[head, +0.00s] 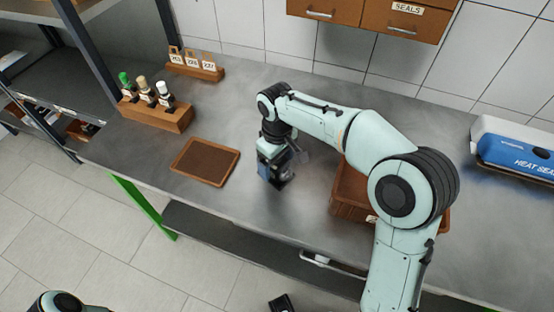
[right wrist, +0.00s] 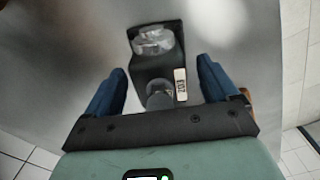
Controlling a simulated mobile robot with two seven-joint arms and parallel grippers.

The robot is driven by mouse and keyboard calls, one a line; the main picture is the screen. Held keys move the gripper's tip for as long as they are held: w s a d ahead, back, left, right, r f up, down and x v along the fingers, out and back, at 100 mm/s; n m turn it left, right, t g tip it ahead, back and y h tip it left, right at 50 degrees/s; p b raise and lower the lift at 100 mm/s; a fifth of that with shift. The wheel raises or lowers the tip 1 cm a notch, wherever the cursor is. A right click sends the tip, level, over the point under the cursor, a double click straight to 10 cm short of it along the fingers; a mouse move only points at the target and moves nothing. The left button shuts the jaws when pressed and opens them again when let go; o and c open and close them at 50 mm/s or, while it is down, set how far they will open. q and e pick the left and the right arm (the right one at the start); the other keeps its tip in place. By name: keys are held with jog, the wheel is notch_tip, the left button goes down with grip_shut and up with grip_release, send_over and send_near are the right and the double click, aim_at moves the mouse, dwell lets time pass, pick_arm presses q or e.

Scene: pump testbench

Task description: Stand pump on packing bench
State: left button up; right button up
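The pump (right wrist: 152,70) is a dark block with clear or silvery round parts and a small white label. In the right wrist view it is between the two blue fingers of my right gripper (right wrist: 160,66), with a gap on each side. In the head view my right gripper (head: 272,174) points down over the middle of the grey packing bench (head: 240,110). The pump (head: 286,184) shows there only in part, dark and close beside the fingers, at the bench surface. My left gripper is not seen; only a piece of my left arm shows at the lower left.
A brown tray (head: 205,161) lies left of the gripper. A wooden rack with small bottles (head: 156,116) and a tag holder (head: 196,70) stand behind it. A brown bin (head: 346,194) is close on the right, partly behind my arm. A blue heat sealer (head: 515,152) stands far right.

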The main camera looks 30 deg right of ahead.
notch_tip(320, 180, up, 12)
jog(key=p, duration=0.2)
jog(key=shift+r+p, duration=0.15)
jog(key=shift+p, duration=0.2)
dwell(0.4)
